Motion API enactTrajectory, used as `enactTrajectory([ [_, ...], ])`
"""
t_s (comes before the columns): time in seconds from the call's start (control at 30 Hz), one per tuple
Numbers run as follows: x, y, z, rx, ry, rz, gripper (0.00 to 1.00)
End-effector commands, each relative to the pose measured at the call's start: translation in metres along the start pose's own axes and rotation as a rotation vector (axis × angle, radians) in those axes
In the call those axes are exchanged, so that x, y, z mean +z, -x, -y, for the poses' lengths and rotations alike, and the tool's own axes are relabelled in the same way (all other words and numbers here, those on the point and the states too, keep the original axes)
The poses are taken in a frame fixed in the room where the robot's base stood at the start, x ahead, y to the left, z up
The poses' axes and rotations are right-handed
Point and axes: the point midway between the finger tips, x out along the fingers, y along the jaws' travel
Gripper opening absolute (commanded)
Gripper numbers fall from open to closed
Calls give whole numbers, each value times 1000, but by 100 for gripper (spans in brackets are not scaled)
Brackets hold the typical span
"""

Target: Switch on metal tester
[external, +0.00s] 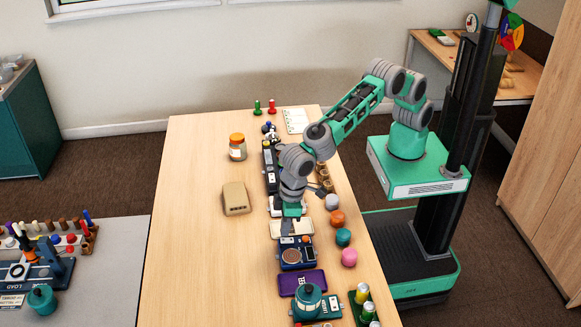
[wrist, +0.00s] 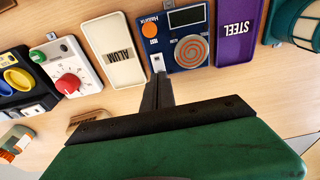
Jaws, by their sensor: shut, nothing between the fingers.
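The metal tester is a blue box (wrist: 182,35) with a copper coil disc, a dark display, an orange round button (wrist: 150,30) and a small white switch (wrist: 157,63) at its near left corner. It also shows in the external view (external: 297,253), in the row of devices on the table. My gripper (wrist: 159,80) is shut and empty, its fingertips close to the white switch in the wrist view. I cannot tell whether they touch it or which way the switch stands. In the external view my gripper (external: 288,228) points down just beyond the tester, partly covering the cream tray.
The cream ALUM tray (wrist: 113,52) and purple STEEL tray (wrist: 236,30) flank the tester. A white box with a red knob (wrist: 85,65) stands further left. The table's left side is mostly clear.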

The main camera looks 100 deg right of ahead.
Motion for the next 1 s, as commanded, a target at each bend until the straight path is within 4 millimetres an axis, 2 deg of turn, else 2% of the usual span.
enactTrajectory([
  [0.1,0,-14,0,0,0,0,0],
  [0.2,-1,-20,0,-2,0,-2,0],
  [0.5,-1,-22,0,-1,0,-2,0],
  [0.63,-3,-30,0,-1,0,-2,0],
  [1.0,4,-29,-1,3,2,5,0],
])
